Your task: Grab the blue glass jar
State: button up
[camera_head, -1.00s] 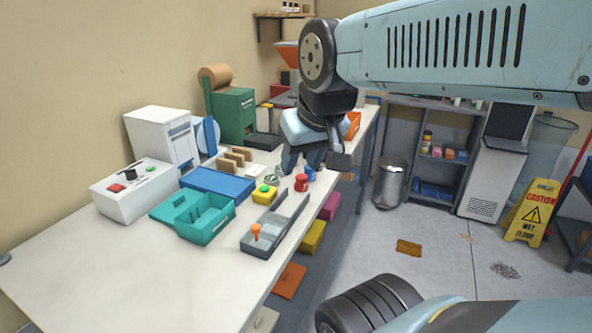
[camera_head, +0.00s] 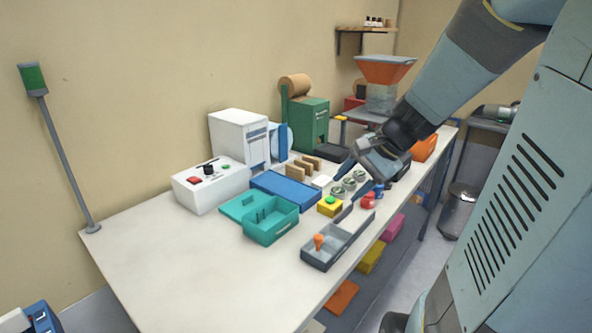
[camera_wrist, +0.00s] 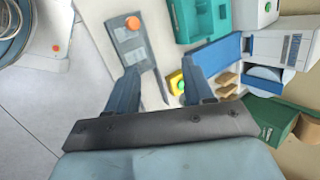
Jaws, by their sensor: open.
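A small blue shape (camera_head: 378,188), likely the blue glass jar, shows beside the red jar (camera_head: 368,201) near the table's front edge in the head view. It is partly hidden, and I cannot fully tell it from a gripper finger. My gripper (camera_head: 356,180) is open and empty, pointing down over the group of small jars. Several jars with greenish tops (camera_head: 349,184) stand just left of it. In the wrist view my open gripper (camera_wrist: 160,68) has its fingers spread over the table, and no blue jar can be made out there.
Near the jars are a yellow box with a green button (camera_head: 329,206), a grey tray with an orange knob (camera_head: 336,243), a teal box (camera_head: 270,226), a blue case (camera_head: 287,193) and brown blocks (camera_head: 303,167). The white table (camera_head: 170,255) is clear at the front left.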

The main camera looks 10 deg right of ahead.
jog(key=w+d+f+m+t+y, duration=0.2)
jog(key=w+d+f+m+t, duration=0.25)
jog(key=w+d+m, duration=0.45)
jog(key=m+t+h, duration=0.3)
jog(key=m+t, duration=0.2)
jog(key=m, duration=0.7)
send_near(382, 186)
jog(key=shift+g, duration=0.25)
jog(key=x, duration=0.6)
jog(key=shift+w+r, duration=0.3)
jog(key=shift+w, duration=0.1)
jog(key=shift+f+x, duration=0.2)
jog(key=shift+x, duration=2.4)
jog(key=shift+s, duration=0.1)
jog(key=c, duration=0.9)
